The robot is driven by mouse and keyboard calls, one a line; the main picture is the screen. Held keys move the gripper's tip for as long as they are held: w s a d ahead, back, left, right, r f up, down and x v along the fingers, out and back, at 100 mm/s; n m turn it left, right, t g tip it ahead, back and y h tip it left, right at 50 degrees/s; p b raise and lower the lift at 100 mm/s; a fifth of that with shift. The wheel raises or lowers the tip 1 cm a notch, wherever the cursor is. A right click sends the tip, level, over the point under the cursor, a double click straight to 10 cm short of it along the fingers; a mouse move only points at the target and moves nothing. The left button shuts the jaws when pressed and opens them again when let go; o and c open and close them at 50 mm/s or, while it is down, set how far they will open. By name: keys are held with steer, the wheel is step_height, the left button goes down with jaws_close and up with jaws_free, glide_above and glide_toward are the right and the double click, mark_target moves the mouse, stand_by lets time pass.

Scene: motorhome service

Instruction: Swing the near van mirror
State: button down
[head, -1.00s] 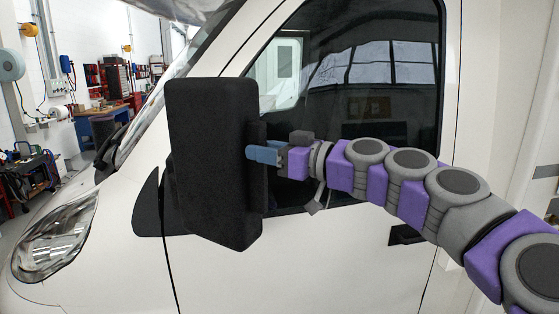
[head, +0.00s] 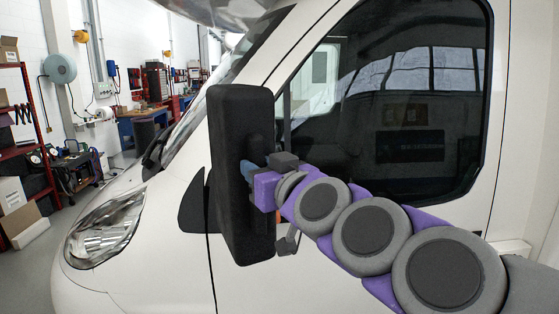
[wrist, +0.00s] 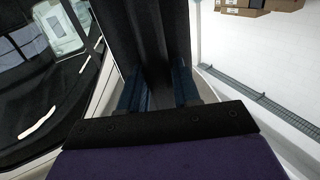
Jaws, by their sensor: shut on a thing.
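The near van mirror (head: 228,130) is a tall black block on the side of the white van (head: 255,285), in front of the door window. My gripper (head: 256,168) reaches it from the right, with blue fingers at its inner face. In the wrist view the two blue fingers (wrist: 158,90) stand on either side of a dark raised part of the mirror (wrist: 150,30), and they are shut on it. The fingertips are partly hidden by the mirror in the head view.
The door window (head: 410,120) is behind my arm. A headlight (head: 105,230) is at lower left. A red shelf (head: 30,150), boxes (head: 20,215) and a workbench (head: 140,115) stand at the far left, with bare floor between them and the van.

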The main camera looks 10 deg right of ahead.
mark_target(232, 171)
steer(key=a, duration=0.1)
steer(key=a+p, duration=0.1)
steer(key=a, duration=0.1)
steer(key=a+p, duration=0.1)
steer(key=a, duration=0.1)
steer(key=shift+s+r, duration=0.2)
steer(key=shift+s, duration=0.1)
steer(key=shift+a+p, duration=0.95)
steer(key=shift+a, duration=0.75)
steer(key=c, duration=1.1)
jaws_free()
steer(key=shift+o, duration=1)
steer(key=shift+a, duration=0.15)
